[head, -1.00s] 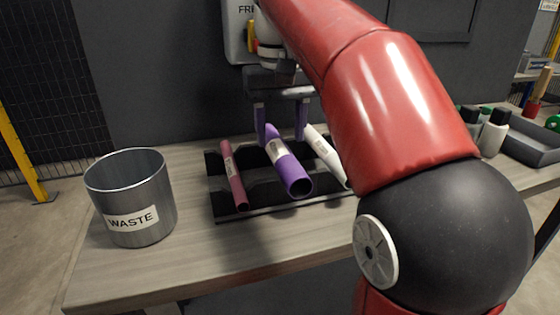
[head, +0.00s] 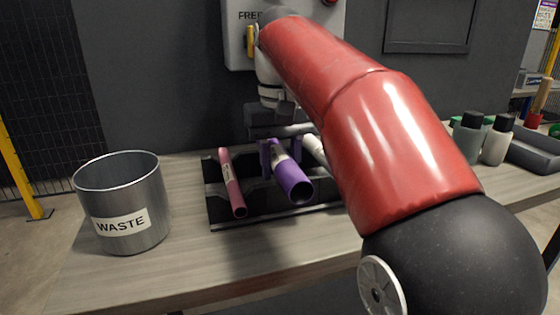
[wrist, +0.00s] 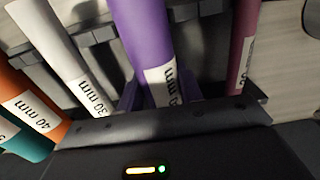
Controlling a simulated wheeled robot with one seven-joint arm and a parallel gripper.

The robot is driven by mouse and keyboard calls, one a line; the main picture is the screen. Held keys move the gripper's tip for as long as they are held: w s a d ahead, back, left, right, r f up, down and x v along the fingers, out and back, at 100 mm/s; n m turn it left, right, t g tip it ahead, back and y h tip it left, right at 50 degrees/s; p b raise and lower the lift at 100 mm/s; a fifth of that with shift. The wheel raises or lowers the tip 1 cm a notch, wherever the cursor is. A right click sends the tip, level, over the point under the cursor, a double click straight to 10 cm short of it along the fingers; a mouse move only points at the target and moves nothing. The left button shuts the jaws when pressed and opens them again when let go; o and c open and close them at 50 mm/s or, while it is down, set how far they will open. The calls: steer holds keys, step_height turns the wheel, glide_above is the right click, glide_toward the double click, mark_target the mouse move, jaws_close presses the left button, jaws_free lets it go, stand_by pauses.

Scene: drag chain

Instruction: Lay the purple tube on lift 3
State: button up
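The purple tube (head: 290,180) lies tilted in the black rack (head: 262,200), between a pink tube and a white tube. My gripper (head: 281,152) is down over it, with one purple finger on each side of the tube. The wrist view shows the purple tube (wrist: 143,35) running between the fingers, with a white label marked "30 mm". Whether the fingers press on the tube or stand slightly apart is not clear. The tube still sits at the rack. No lift can be made out.
The pink tube (head: 232,183) and white tube (head: 314,150) lie close on either side. A metal waste bin (head: 122,205) stands at the left. Bottles (head: 497,140) and a grey tray (head: 535,150) stand at the right. Orange (wrist: 35,120) and teal (wrist: 15,140) tubes show in the wrist view.

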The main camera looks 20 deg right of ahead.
mark_target(281, 152)
steer(key=c, duration=0.5)
steer(key=shift+o, duration=0.2)
steer(key=shift+r+p, duration=2.9)
steer(key=shift+r, duration=0.15)
